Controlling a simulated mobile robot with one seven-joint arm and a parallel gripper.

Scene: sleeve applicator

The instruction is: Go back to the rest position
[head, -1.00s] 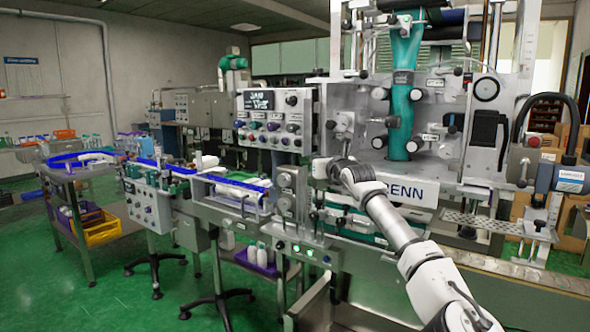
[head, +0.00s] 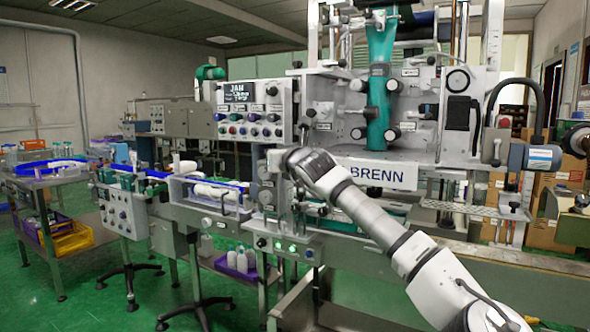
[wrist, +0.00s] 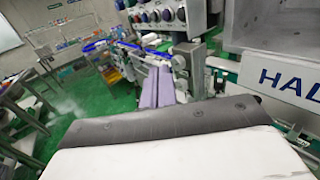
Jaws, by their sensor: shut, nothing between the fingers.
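My gripper shows in the wrist view (wrist: 157,70) as two pale lavender fingers side by side, shut and empty. In the head view my white arm reaches from the lower right up to the front of the sleeve applicator (head: 375,174). Its end overlaps the machine's lower left part, and the fingers cannot be made out there. I cannot tell from the head view how far the arm's end is from the machine. The machine's teal sleeve film (head: 380,75) runs down its upright panel.
A control panel (head: 255,128) with knobs and a screen is left of the arm's end. A conveyor with a blue rail (head: 235,184) runs leftward. Below stand a purple bin (head: 232,271) with white bottles and a wheeled base (head: 132,285). Green floor (head: 90,305) is open at lower left.

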